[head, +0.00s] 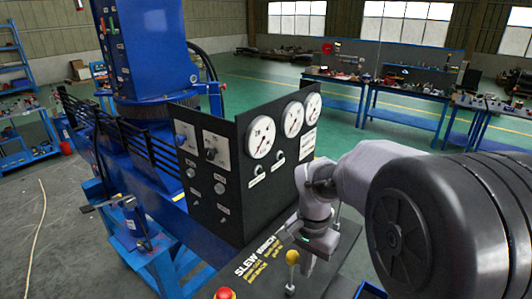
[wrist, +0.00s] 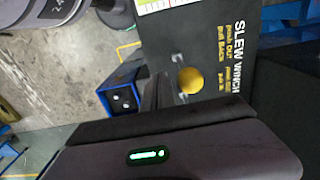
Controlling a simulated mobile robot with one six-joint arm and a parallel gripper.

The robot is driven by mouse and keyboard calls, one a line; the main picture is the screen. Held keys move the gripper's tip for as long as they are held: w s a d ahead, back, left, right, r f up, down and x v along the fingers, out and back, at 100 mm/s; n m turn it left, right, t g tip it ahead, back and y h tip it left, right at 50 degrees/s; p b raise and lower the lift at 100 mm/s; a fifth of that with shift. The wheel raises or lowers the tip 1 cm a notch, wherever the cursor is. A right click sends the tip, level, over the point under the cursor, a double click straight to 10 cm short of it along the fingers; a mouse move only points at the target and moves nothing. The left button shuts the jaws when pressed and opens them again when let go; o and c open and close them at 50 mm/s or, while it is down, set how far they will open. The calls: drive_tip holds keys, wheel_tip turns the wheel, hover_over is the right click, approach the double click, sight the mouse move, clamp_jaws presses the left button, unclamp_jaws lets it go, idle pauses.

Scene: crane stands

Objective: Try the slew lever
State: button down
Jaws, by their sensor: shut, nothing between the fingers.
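A lever with a yellow ball knob (head: 292,257) stands on the dark control desk, just below the printed words SLEW and WINCH. The knob also shows in the wrist view (wrist: 191,81), right of my fingers. I cannot tell from the print alone which of the two words belongs to this lever, and my arm hides part of the desk. My gripper (head: 308,268) is above the desk, a little right of the knob in the head view. Its fingers also show in the wrist view (wrist: 158,92), shut and empty. They look close beside the knob; I cannot tell whether they touch it.
A red button (head: 225,293) sits at the desk's lower left. A dark upright panel (head: 235,188) with switches and white gauges (head: 261,137) rises behind the desk. A blue crane column (head: 148,45) stands beyond it. Blue workbenches (head: 400,105) line the far side; green floor between is clear.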

sight(296, 255)
drive_tip(key=shift+w+a, duration=0.1)
drive_tip(key=shift+w+a, duration=0.85)
drive_tip(key=shift+a, duration=0.2)
drive_tip(key=shift+w+a+p, duration=0.55)
drive_tip(key=shift+w+a, duration=0.45)
drive_tip(key=shift+a, duration=0.2)
idle(0.9)
